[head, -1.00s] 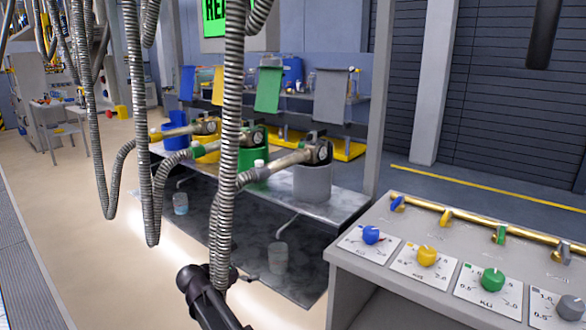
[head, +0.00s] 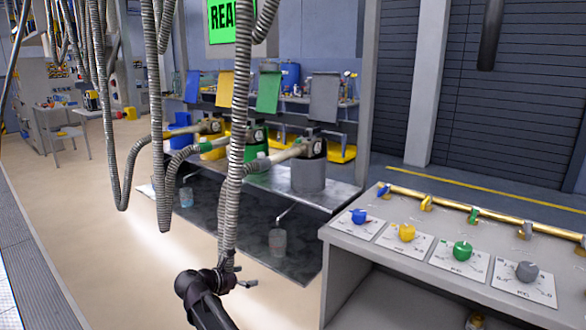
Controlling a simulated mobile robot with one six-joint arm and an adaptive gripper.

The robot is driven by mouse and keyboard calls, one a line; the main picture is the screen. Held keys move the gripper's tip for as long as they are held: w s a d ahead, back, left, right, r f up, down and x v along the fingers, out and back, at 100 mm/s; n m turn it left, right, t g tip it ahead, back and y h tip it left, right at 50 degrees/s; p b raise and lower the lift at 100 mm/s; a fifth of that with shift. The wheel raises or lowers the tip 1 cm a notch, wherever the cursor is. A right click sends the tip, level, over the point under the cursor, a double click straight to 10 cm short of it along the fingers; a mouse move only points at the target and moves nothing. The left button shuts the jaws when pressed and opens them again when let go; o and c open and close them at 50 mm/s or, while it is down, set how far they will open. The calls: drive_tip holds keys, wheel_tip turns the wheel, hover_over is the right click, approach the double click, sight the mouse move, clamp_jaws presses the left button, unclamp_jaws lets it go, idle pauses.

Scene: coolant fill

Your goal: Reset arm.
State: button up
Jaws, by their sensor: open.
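My dark arm rises from the bottom edge in the head view. My gripper (head: 238,280) is at its end, small and partly hidden near the hanging metal hose (head: 236,165). It is open, and I see nothing held in it. It is left of the grey control console (head: 335,240) and in front of the low bench with the coolant containers.
The console carries a blue knob (head: 358,216), yellow knob (head: 406,232), green knob (head: 462,250) and grey knob (head: 527,271) under a brass pipe (head: 450,205). Several hoses hang at left. A grey container (head: 308,175) stands on the bench. A green sign (head: 222,22) hangs behind.

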drive_tip(key=s+d+f+m+g+y, duration=0.2)
drive_tip(key=s+d+f+m+g, duration=0.15)
drive_tip(key=d+m, duration=0.45)
drive_tip(key=s+d+f+m+g+y, duration=0.1)
drive_tip(key=s+d+f+m+g, duration=0.25)
drive_tip(key=d, duration=0.85)
drive_tip(key=s+d+f+m+g+y, duration=0.1)
drive_tip(key=s+d+f+m+y, duration=0.15)
drive_tip(key=s+d+m, duration=0.45)
drive_tip(key=s+d+f+m+g+y, duration=0.15)
drive_tip(key=s+d+m+y, duration=0.25)
drive_tip(key=m, duration=0.4)
wheel_tip(320, 180, up, 25)
drive_tip(key=p, duration=2.5)
drive_tip(key=shift+s+f, duration=0.15)
drive_tip(key=shift+s, duration=0.05)
